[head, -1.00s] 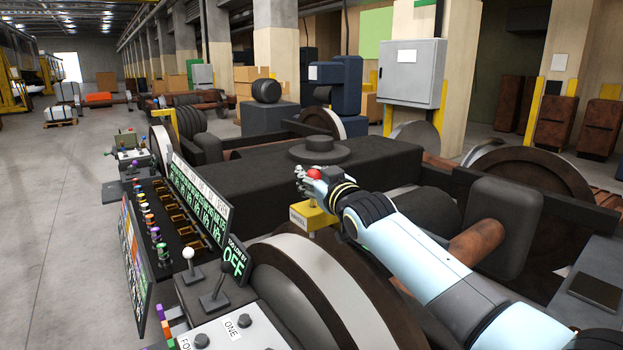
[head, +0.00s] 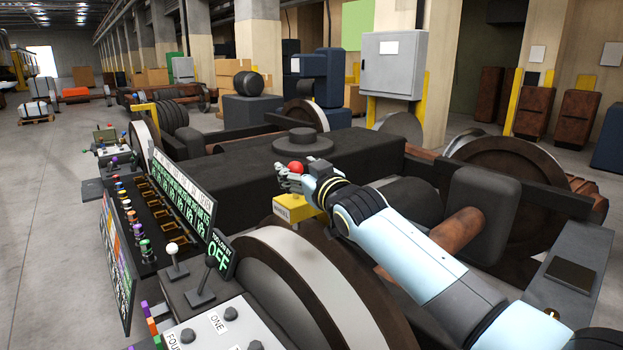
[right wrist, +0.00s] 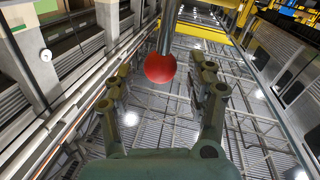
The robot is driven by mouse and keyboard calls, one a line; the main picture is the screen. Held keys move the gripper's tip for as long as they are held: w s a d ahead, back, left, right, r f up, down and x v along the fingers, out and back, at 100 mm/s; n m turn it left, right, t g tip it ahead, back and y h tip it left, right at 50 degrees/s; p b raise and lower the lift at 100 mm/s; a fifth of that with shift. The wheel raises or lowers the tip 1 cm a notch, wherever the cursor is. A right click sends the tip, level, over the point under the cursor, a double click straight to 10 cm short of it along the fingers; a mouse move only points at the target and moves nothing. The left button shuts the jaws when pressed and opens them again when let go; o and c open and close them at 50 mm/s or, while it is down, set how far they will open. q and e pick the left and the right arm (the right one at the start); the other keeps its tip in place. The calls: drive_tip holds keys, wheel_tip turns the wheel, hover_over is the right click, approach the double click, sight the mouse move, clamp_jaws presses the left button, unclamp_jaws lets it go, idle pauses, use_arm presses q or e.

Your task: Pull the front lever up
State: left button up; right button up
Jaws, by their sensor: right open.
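A lever with a red ball knob (head: 296,167) stands by a yellow box (head: 299,208) with a dark label, beside the large wheel. In the right wrist view the red knob (right wrist: 160,68) sits on a grey rod between my spread fingers, with gaps on both sides. My right gripper (head: 288,180) is open around the knob and not closed on it. The gripper hides most of the rod in the head view. Two more levers, one with a white knob (head: 172,249) and one with a black knob (head: 210,262), stand on the near console. My left gripper is not in view.
A control desk with many coloured knobs and a green-lit display (head: 182,193) stands at left. A large wheel (head: 310,285) and the dark railcar truck frame (head: 230,170) lie around my right arm. Open grey floor (head: 45,190) is at far left.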

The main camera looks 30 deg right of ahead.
drive_tip(key=s, duration=0.9)
drive_tip(key=shift+s+a, duration=0.3)
drive_tip(key=shift+s, duration=0.1)
